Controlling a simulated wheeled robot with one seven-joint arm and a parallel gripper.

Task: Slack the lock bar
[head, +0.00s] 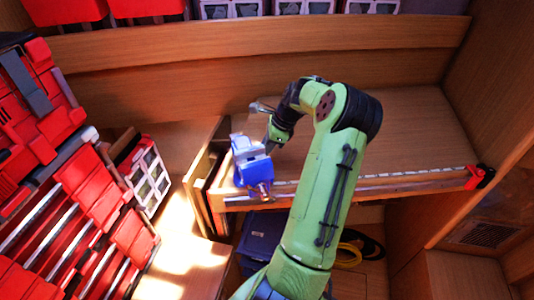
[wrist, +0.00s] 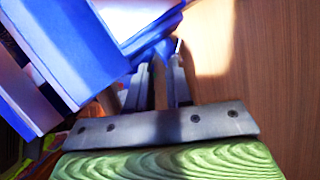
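A blue vise (head: 252,170) with pale grey jaws stands at the left end of the wooden bench; its blue body (wrist: 65,65) fills the upper left of the wrist view. My gripper (head: 268,136) is close beside the vise, at its upper right. In the wrist view the two grey fingers (wrist: 160,72) point up past the vise, with a narrow gap between them. The vise partly covers their tips. A thin bright edge shows by the right fingertip. I cannot make out the lock bar for certain, nor whether the fingers touch it.
The wooden bench top (head: 420,135) is clear to the right of my arm. A red clamp (head: 480,177) sits at its right front corner. Red cases (head: 60,200) are stacked at the left. A yellow coiled line (head: 350,257) and a dark blue box (head: 262,238) are below.

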